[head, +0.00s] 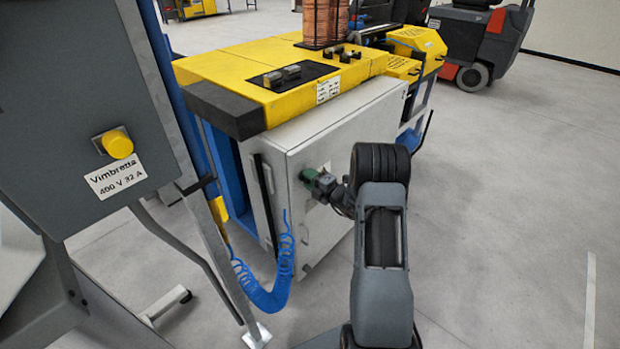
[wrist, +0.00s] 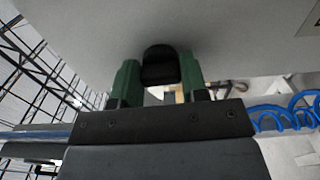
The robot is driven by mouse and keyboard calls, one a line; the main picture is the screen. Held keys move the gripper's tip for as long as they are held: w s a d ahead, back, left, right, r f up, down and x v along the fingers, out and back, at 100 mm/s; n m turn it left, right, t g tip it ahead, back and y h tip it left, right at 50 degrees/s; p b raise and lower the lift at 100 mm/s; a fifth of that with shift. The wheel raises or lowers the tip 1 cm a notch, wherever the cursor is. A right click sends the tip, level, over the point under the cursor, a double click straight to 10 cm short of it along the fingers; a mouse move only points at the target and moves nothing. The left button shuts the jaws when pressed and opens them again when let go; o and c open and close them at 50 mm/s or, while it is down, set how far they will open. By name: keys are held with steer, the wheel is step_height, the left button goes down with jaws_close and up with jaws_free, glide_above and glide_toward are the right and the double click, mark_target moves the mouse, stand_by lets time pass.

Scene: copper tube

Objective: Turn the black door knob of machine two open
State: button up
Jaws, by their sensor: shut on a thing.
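The black door knob (wrist: 160,62) shows in the wrist view on the pale cabinet door (wrist: 235,35). My gripper (wrist: 159,76) has green fingers, one on each side of the knob, shut on it. In the head view my gripper (head: 318,184) reaches the left part of the light grey door (head: 325,140), below the yellow machine top (head: 240,70). There the knob is hidden behind the fingers and wrist. I cannot tell from these frames how far the knob is turned.
A grey control box (head: 60,110) with a yellow knob (head: 117,144) stands close at the left. A coiled blue hose (head: 270,298) hangs beside the cabinet's left edge. Copper tube (head: 323,20) stands on the machine.

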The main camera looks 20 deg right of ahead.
stand_by(0.4)
steer(key=o, duration=0.9)
steer(key=b+v, duration=0.2)
steer(key=v, duration=1.2)
steer(key=shift+w, duration=0.1)
